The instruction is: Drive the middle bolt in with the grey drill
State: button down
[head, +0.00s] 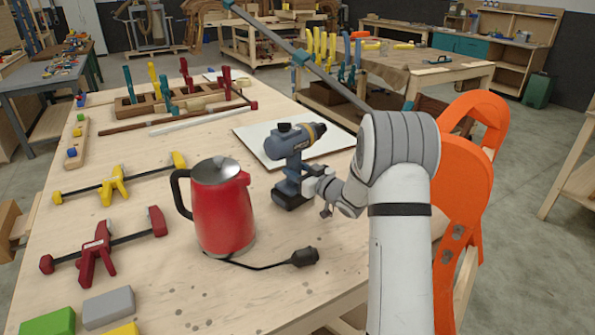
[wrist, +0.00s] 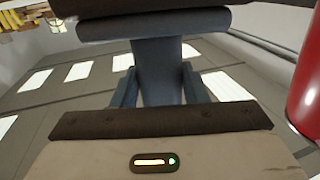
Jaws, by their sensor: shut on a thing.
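The grey drill (head: 290,165), blue-grey with a dark top and a yellow band near its nose, is upright over the workbench, its nose to the right. My gripper (head: 309,187) reaches it from the right and is shut on its handle. In the wrist view the handle (wrist: 158,70) stands between my two fingers. I cannot tell whether the drill's foot touches the bench. The orange chair form (head: 464,165) stands at the right, partly behind my arm. Small grey spots (head: 458,231) on its lower part may be bolts; I cannot tell which is the middle one.
A red kettle (head: 222,210) stands close left of the drill and shows at the right edge of the wrist view (wrist: 308,85). A dark plug (head: 304,257) lies in front. A white board (head: 262,136) lies behind. Clamps (head: 112,187) fill the bench's left side.

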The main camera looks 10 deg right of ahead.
aim_at(298, 158)
jog(key=shift+r+p, duration=0.85)
jog(key=shift+r, duration=1.25)
